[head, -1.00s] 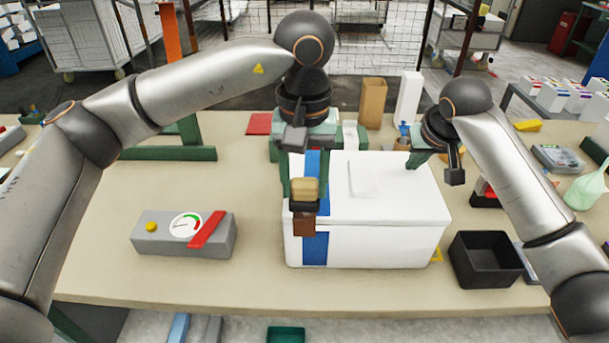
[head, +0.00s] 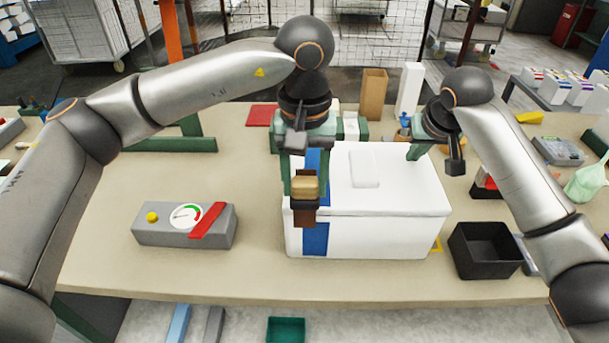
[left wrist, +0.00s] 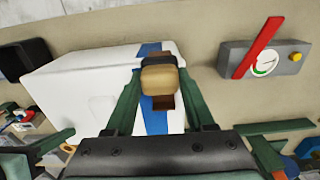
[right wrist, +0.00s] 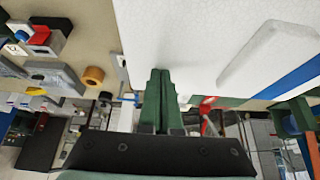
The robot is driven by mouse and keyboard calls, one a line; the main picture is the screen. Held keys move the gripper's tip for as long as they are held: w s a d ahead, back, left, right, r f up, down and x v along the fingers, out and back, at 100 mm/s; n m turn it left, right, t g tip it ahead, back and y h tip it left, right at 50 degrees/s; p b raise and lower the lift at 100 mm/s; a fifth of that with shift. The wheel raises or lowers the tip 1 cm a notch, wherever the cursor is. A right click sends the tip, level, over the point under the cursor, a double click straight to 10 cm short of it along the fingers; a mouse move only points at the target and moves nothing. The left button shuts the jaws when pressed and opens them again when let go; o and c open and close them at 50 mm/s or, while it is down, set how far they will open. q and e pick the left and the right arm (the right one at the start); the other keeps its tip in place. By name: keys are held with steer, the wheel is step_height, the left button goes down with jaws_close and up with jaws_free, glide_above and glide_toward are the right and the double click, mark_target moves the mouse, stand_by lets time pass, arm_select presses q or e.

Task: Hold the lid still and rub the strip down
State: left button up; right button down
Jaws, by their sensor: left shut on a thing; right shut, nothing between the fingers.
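A white box (head: 375,238) with a white lid (head: 400,190) stands at the middle of the table. A blue strip (head: 316,240) runs over the lid's left part and down the front; it also shows in the left wrist view (left wrist: 155,122). My left gripper (head: 304,188) is shut on a tan block (left wrist: 160,78) with dark and brown parts, over the strip at the lid's front edge. It hides part of the strip; I cannot tell whether the block touches it. My right gripper (head: 415,154) is shut and empty, its tips at the lid's right rear edge (right wrist: 160,100).
A grey gauge box (head: 185,225) with a red bar lies left of the white box. A black open bin (head: 485,250) stands to its right. A brown block (head: 374,95) and a white block (head: 409,88) stand behind.

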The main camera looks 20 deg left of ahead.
arm_select(q)
steer(key=shift+f, duration=0.45)
steer(key=shift+w, duration=0.1)
steer(key=shift+w+a, duration=0.25)
steer(key=shift+w, duration=0.45)
steer(key=shift+w+a, duration=0.2)
steer(key=shift+w, duration=0.45)
steer(key=shift+w+a, duration=0.25)
steer(key=shift+w, duration=0.45)
steer(key=shift+r, duration=0.1)
steer(key=shift+r, duration=0.7)
steer(key=shift+s+d, duration=0.2)
steer(key=shift+s, duration=0.45)
steer(key=shift+s+d, duration=0.2)
steer(key=shift+s, duration=0.5)
steer(key=shift+s+d, duration=0.2)
steer(key=shift+s, duration=0.45)
